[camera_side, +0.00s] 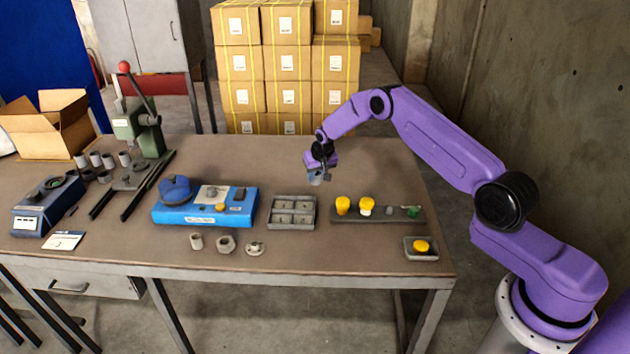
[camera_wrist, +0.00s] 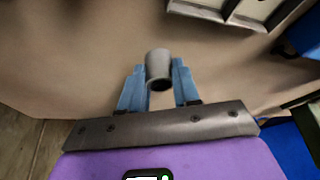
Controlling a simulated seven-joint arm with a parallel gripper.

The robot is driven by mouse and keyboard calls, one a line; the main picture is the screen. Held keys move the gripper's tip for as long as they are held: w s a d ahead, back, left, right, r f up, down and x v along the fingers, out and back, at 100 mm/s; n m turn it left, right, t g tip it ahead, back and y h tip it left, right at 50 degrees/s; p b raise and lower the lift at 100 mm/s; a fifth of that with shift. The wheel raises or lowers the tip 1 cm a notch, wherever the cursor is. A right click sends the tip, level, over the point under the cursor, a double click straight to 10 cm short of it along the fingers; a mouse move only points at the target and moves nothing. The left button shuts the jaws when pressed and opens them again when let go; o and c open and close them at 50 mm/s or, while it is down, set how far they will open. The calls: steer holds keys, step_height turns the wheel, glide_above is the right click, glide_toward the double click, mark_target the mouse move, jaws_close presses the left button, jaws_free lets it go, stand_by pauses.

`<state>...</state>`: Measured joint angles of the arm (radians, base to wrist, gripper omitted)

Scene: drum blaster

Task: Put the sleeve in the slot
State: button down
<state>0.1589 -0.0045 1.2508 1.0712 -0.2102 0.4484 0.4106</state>
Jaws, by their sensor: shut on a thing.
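My gripper (camera_side: 319,170) is shut on a small grey sleeve (camera_side: 315,179) and holds it above the table, behind the grey tray and the dark strip in the side view. In the wrist view the sleeve (camera_wrist: 158,66) sits between the blue fingers of my gripper (camera_wrist: 158,78), its open end showing. The grey compartment tray (camera_side: 292,226) stands on the table below and to the left of my gripper. A corner of this tray (camera_wrist: 232,14) shows at the top of the wrist view. I cannot tell which opening is the slot.
A blue machine (camera_side: 205,216) with a drum stands left of the tray. A dark strip (camera_side: 377,214) bears yellow, grey and green parts. A small tray (camera_side: 421,254) holds a yellow piece. Loose grey parts (camera_side: 226,244) lie in front. The table behind the tray is clear.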

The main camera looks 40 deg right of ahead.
steer(key=s+a+r, duration=0.2)
steer(key=s+r, duration=0.7)
steer(key=s, duration=0.3)
steer(key=shift+s+a+m+h, duration=0.6)
steer(key=shift+s+a+m, duration=1.75)
steer(key=shift+a, duration=1.15)
glide_toward(305, 205)
steer(key=shift+w+d+f+g, duration=0.3)
steer(key=shift+w+d+g, duration=0.1)
steer(key=shift+w+d, duration=0.25)
steer(key=shift+w+f, duration=0.6)
steer(key=shift+f, duration=1.55)
steer(key=shift+f, duration=0.1)
